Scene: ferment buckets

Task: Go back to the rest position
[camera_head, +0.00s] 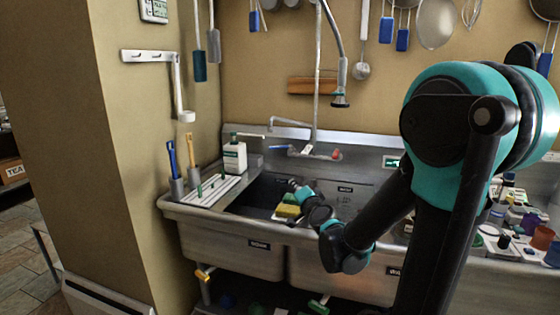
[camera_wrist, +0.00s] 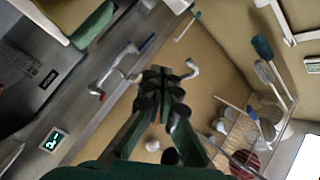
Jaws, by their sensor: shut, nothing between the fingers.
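My gripper (camera_head: 293,186) is above the sink basin (camera_head: 255,194) in the head view, small and partly hard to make out against the basin. My arm reaches in from the right and bends low before rising to it. In the wrist view my gripper (camera_wrist: 164,76) is shut and holds nothing. Its dark fingers point toward the tan wall and the faucet area. A yellow sponge (camera_head: 287,211) and a green sponge (camera_head: 291,199) lie just below and beside my gripper in the head view; I cannot tell exact clearance.
A white bottle (camera_head: 235,156) and a white drain rack (camera_head: 208,191) with brushes stand left of the basin. The faucet pipe (camera_head: 318,80) rises behind. Cups and jars (camera_head: 541,237) crowd the right counter. Utensils hang on the wall (camera_head: 270,60).

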